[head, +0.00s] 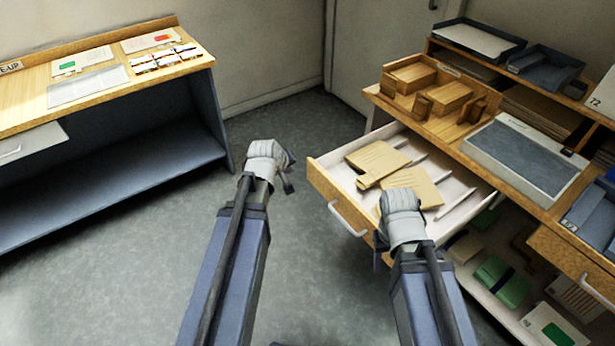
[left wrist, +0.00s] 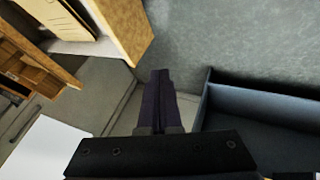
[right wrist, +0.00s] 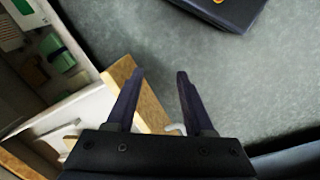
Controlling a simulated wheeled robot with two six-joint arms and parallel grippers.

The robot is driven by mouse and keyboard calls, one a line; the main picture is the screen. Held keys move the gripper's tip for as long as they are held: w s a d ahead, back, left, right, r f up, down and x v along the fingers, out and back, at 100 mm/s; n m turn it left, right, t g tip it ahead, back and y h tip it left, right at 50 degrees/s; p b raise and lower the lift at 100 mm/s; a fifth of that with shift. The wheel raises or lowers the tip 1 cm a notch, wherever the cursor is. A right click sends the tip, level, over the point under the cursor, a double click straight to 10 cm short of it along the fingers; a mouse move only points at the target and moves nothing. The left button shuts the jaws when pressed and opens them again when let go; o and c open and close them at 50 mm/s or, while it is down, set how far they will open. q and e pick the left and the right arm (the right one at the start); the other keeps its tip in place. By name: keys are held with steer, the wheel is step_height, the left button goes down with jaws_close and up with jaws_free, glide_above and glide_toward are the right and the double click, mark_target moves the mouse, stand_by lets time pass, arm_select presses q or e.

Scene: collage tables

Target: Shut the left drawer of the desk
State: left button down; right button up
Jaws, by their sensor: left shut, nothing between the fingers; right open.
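The desk (head: 480,150) stands at the right in the head view. Its left drawer (head: 322,180) is pulled out, with tan folders (head: 378,160) and slanted dividers inside. The drawer has a pale bar handle (head: 347,219) on its wooden front. My right gripper (right wrist: 160,75) is open and empty; in its wrist view the drawer front (right wrist: 148,100) is beyond the left finger and part of the handle (right wrist: 177,128) shows low between the fingers. My left gripper (head: 288,184) is shut and empty over the floor, left of the drawer. The drawer front also shows in the left wrist view (left wrist: 130,30).
A wooden organizer (head: 440,124) and a grey tray (head: 525,157) sit on the desk. Another drawer front (head: 572,262) is at the right. Below is a shelf with green items (head: 502,282). A side table (head: 100,115) stands at left, with open floor (head: 140,250) between.

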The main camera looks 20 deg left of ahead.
arm_select(q)
steer(key=shift+b+x, duration=0.75)
steer(key=shift+x, duration=0.1)
steer(key=b, duration=0.6)
glide_toward(308, 170)
steer(key=x, duration=0.4)
steer(key=shift+w+f, duration=0.1)
steer(key=shift+f, duration=0.25)
arm_select(e)
step_height(308, 170, down, 8)
